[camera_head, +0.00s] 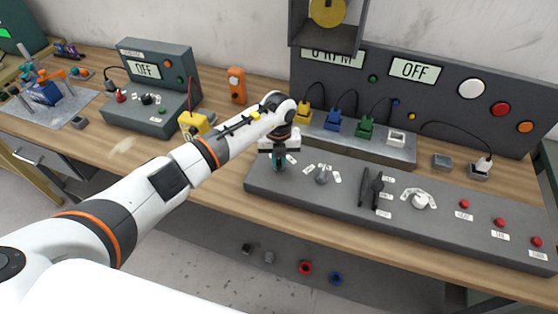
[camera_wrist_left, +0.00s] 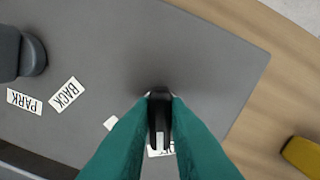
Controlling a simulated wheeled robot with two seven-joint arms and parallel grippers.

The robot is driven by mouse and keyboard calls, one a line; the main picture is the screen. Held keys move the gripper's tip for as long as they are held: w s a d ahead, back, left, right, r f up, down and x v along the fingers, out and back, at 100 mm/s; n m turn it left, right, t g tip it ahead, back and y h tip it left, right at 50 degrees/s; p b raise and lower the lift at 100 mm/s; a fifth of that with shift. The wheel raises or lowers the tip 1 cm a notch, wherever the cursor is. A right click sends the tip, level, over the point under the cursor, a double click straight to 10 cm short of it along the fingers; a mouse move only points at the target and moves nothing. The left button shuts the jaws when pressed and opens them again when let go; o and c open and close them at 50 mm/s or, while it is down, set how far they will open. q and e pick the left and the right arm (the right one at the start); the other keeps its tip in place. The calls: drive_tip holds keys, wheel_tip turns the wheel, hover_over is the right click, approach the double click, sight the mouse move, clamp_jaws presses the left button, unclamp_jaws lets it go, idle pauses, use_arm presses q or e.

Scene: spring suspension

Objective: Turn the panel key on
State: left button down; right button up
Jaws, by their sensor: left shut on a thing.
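My left gripper (camera_head: 278,164) is over the left end of the grey control panel (camera_head: 262,183), pointing down. In the left wrist view its teal fingers (camera_wrist_left: 160,98) are shut on a small dark upright piece, which looks like the panel key (camera_wrist_left: 160,112). A white label lies partly hidden behind the fingers, and another small one shows just left of them. I cannot read them or tell the key's turn position. In the head view the arm and gripper mostly hide the key. My right gripper is not in view.
A grey knob (camera_head: 322,175) with labels stands right of the gripper; two black levers (camera_head: 370,190), a white knob (camera_head: 420,201) and red buttons (camera_head: 500,222) follow. Behind are coloured connectors (camera_head: 333,122) and a display reading OFF (camera_head: 414,69). A yellow block (camera_head: 193,125) is near my arm.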

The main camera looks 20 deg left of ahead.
sight(278, 161)
use_arm(q)
drive_tip(key=m+b, duration=0.5)
drive_tip(key=m, duration=0.1)
drive_tip(key=shift+a+f+b, duration=0.2)
drive_tip(key=shift+b, duration=0.2)
drive_tip(key=m+b, duration=0.3)
drive_tip(key=shift+r+m, duration=0.1)
drive_tip(key=shift+m, duration=0.2)
drive_tip(key=shift+r+m+b, duration=0.1)
drive_tip(key=shift+m+b, duration=0.3)
drive_tip(key=c, duration=1.4)
unclamp_jaws()
wheel_tip(278, 161, up, 12)
drive_tip(key=b, duration=0.3)
